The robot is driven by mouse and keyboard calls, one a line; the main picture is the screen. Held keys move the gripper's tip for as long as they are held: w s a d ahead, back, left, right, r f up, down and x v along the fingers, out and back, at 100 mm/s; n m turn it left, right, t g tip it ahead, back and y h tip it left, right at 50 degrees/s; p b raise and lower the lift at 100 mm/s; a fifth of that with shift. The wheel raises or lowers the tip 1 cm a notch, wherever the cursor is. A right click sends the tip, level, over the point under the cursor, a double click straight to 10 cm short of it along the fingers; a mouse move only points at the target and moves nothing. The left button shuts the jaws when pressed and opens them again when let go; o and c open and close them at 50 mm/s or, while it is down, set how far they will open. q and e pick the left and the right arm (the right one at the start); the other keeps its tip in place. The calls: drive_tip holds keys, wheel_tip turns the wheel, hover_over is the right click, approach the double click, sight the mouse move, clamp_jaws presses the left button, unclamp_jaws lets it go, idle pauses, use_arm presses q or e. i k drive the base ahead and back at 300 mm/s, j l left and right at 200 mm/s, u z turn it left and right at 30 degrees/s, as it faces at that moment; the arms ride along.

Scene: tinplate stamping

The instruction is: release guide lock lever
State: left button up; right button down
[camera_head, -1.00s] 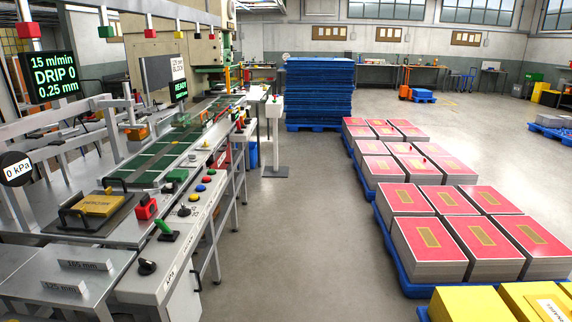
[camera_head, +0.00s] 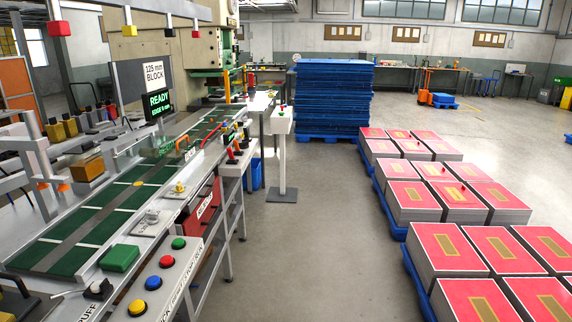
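No lever is legibly labelled as the guide lock lever, so I cannot tell which part it is. Candidates along the feed line are an orange handle (camera_head: 183,143) at the belt's far part, and red-topped levers (camera_head: 234,153) on the side ledge. A silver fitting (camera_head: 152,217) and a brass-topped knob (camera_head: 180,188) sit on the near rail. A dark knob (camera_head: 98,290) is at the lower left. The green belt (camera_head: 90,218) runs beside them. Neither of my grippers is in view.
A panel with green, red, blue and yellow buttons (camera_head: 153,283) stands at the near front. A pedestal (camera_head: 281,150) stands beyond. Stacks of red-topped sheets (camera_head: 465,243) on blue pallets line the right. The grey floor (camera_head: 310,250) between is clear.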

sight(237, 149)
drive_tip(key=i+u, duration=0.1)
drive_tip(key=i, duration=0.85)
drive_tip(key=i+l, duration=0.2)
drive_tip(key=i, duration=0.7)
drive_tip(key=i+l+u, duration=0.1)
drive_tip(key=i+u, duration=0.3)
drive_tip(key=i+l+u, duration=0.2)
drive_tip(key=i+u, duration=0.2)
drive_tip(key=i+l+u, duration=0.75)
